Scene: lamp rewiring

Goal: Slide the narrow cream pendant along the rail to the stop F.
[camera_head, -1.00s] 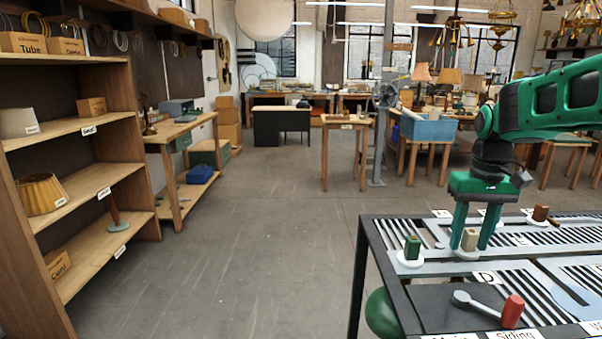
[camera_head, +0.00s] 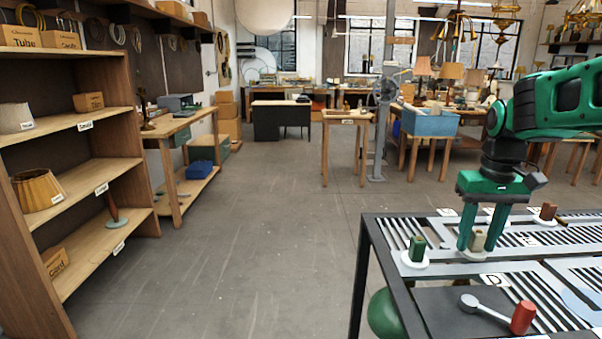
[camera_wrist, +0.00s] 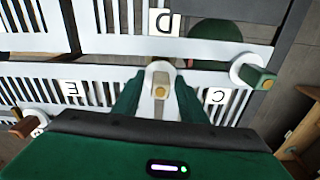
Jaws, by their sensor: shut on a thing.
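The narrow cream pendant (camera_head: 478,240) stands upright on a pale round base in a slot of the rail table, near the plate lettered D (camera_head: 493,280). My gripper (camera_head: 477,246) is shut on it from above, one finger on each side. In the wrist view the cream pendant (camera_wrist: 160,88) shows between the green fingers, with plates D (camera_wrist: 163,21), E (camera_wrist: 71,88) and C (camera_wrist: 217,96) around it. I cannot make out a plate lettered F in either view.
A green pendant (camera_head: 417,248) stands to the left in the head view, and a brown one (camera_head: 547,212) at the back right. A red-handled tool (camera_head: 522,317) lies on the front panel. Grey bars between the slots (camera_head: 450,267) border the tracks.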

